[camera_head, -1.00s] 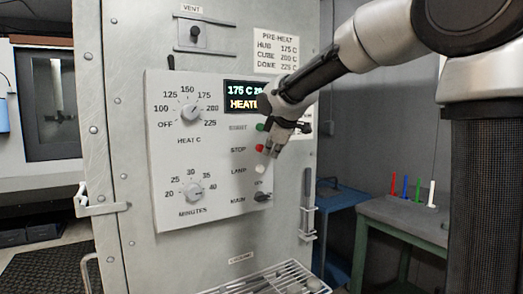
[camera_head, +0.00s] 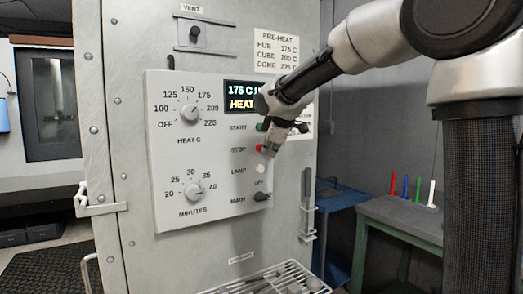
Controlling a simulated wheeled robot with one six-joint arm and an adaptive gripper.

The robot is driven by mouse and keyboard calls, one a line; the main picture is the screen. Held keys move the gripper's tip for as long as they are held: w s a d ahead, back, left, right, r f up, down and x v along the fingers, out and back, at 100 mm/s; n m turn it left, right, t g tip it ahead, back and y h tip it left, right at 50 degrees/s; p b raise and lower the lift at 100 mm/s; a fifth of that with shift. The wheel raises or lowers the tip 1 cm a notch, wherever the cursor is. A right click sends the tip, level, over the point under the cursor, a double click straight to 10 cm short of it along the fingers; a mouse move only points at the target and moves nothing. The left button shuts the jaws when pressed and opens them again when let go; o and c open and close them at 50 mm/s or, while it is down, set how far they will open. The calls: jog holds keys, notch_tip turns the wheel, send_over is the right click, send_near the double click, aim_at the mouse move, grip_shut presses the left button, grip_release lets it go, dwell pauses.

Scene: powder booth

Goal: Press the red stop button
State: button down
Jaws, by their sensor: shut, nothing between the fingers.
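The red stop button (camera_head: 259,148) is on the right side of the pale control panel (camera_head: 222,205), beside the STOP label. My gripper (camera_head: 266,153) is shut and empty, with its fingertips at the button's right edge. The fingers cover part of the button, and I cannot tell whether they touch it. The green start button (camera_head: 260,127) is just above, partly beside my gripper. The white lamp button (camera_head: 260,169) is just below. The display (camera_head: 241,96) is lit, reads 175 C and HEAT, and is partly hidden by my arm.
A heat knob (camera_head: 190,110), a minutes knob (camera_head: 193,192) and a main switch (camera_head: 262,196) are on the panel. A wire rack (camera_head: 285,277) juts out below. A handle (camera_head: 307,205) is on the right edge. A green-legged table (camera_head: 400,215) stands at right.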

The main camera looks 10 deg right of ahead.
jog(key=shift+w, duration=0.25)
jog(key=shift+s, duration=0.1)
dwell(0.5)
jog(key=shift+s+d, duration=0.2)
jog(key=shift+s, duration=0.5)
jog(key=shift+s, duration=0.1)
jog(key=s, duration=0.1)
jog(key=s+d, duration=0.1)
jog(key=s, duration=0.2)
jog(key=shift+s+d, duration=0.25)
jog(key=shift+s, duration=0.05)
dwell(0.3)
